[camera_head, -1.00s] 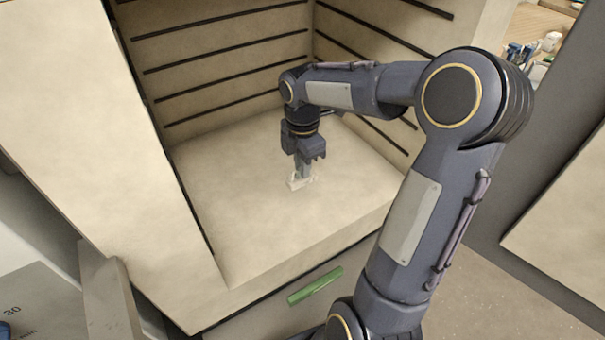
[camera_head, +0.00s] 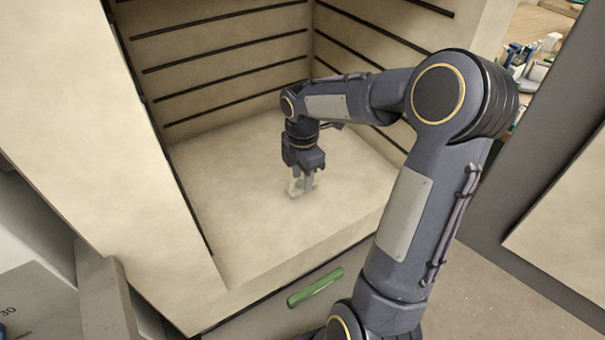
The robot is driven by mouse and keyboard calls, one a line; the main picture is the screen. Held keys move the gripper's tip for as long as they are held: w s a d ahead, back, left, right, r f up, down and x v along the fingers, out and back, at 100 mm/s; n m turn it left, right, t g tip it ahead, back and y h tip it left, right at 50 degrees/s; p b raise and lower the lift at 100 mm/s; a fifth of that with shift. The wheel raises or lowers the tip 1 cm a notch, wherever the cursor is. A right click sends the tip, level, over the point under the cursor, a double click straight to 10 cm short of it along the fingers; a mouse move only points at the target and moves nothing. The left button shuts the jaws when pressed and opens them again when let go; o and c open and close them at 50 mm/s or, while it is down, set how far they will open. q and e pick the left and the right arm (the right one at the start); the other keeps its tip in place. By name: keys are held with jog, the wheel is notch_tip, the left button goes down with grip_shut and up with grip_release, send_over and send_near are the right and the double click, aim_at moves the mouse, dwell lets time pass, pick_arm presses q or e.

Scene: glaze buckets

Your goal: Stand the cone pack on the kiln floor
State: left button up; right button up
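The cone pack (camera_head: 294,189) is a small pale piece low inside the kiln, at my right gripper's fingertips. It is at or just above the kiln floor (camera_head: 240,200); I cannot tell whether it touches. My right gripper (camera_head: 303,185) points straight down into the kiln, its grey fingers at the pack and partly hiding it. The pack is too small and blurred to show whether the fingers grip it or only stand around it. My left gripper is not in view.
The kiln's back wall (camera_head: 225,65) and side walls carry dark horizontal grooves. The floor around the pack is bare. A raised front edge (camera_head: 300,253) bounds the opening, with a green bar (camera_head: 315,288) below it. A cluttered bench (camera_head: 535,55) stands far right.

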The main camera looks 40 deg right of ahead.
jog(key=s+a+r+m+t+p, duration=0.1)
jog(key=s+a+r+m, duration=0.1)
jog(key=r, duration=0.5)
jog(key=s+a+r+m+p, duration=0.1)
jog(key=s+r+p, duration=0.1)
jog(key=r, duration=0.5)
jog(key=s+a+f+m+t+y, duration=0.3)
jog(key=s+a+f+m+t, duration=0.1)
jog(key=s+a+m, duration=0.7)
jog(key=s+f+m, duration=0.1)
jog(key=s+m, duration=0.1)
jog(key=m, duration=0.2)
jog(key=shift+s+a+m+t+y+b, duration=0.2)
jog(key=shift+s+m+t+y+b, duration=0.1)
jog(key=shift+s+y, duration=0.1)
notch_tip(320, 180, up, 9)
jog(key=p, duration=0.9)
jog(key=shift+r, duration=0.15)
